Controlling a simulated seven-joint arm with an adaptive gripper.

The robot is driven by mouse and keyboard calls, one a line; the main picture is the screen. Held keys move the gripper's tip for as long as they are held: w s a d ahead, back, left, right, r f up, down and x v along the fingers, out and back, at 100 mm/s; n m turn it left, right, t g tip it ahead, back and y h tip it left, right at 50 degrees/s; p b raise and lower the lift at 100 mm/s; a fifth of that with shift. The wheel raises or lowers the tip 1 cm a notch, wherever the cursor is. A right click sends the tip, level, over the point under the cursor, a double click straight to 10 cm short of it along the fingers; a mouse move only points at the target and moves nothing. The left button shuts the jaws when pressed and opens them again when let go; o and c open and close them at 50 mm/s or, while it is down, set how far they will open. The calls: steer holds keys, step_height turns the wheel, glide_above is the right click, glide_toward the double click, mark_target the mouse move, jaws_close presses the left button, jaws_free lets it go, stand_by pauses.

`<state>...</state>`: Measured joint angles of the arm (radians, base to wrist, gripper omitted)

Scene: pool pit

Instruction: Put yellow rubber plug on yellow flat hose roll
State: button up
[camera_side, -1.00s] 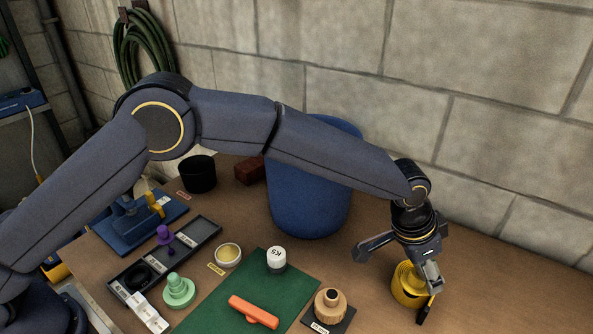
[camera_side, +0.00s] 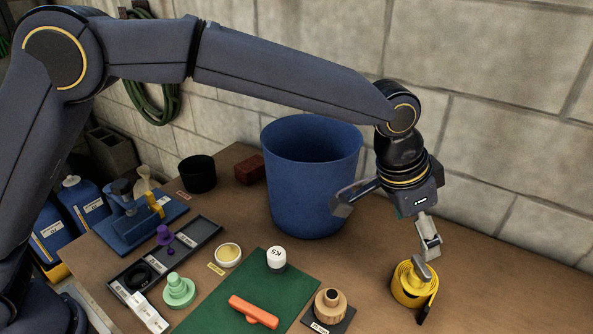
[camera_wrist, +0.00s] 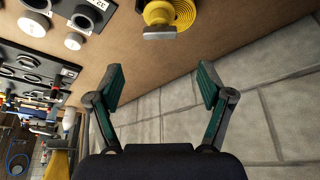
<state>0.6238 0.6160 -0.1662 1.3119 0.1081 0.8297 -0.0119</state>
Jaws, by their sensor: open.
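The yellow flat hose roll (camera_side: 407,292) stands on the bench at the right, with a dark strap end at its right side. A small yellow round piece with a grey bar (camera_side: 421,268), which looks like the yellow rubber plug, rests on top of the roll. In the wrist view the roll (camera_wrist: 185,12) is at the top edge, partly cut off, with the yellow plug (camera_wrist: 157,13) and its grey bar over it. My gripper (camera_side: 388,222) is open and empty above the roll, apart from it. Its spread fingers (camera_wrist: 161,86) have nothing between them.
A large blue bucket (camera_side: 310,180) stands left of my gripper, close behind its left finger. A stone wall (camera_side: 510,140) is behind.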

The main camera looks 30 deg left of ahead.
steer(key=s+a+r+n, duration=0.1)
steer(key=a+r, duration=0.2)
steer(key=a, duration=0.4)
steer(key=s+a+r+n+t+y, duration=0.1)
steer(key=s+a+r, duration=0.1)
steer(key=a+r, duration=0.35)
steer(key=s+a+r+n, duration=0.1)
steer(key=a+r, duration=0.1)
steer(key=a, duration=0.6)
steer(key=s+a+f+n+y, duration=0.1)
steer(key=s+a+f+n, duration=0.1)
steer(key=s+a, duration=0.7)
steer(key=s+a+f+n+t+y, duration=0.1)
steer(key=s+a+n, duration=0.3)
steer(key=s+a, duration=0.5)
steer(key=shift+s+a+f, duration=0.15)
steer(key=shift+s+f, duration=0.25)
steer(key=shift+s, duration=0.1)
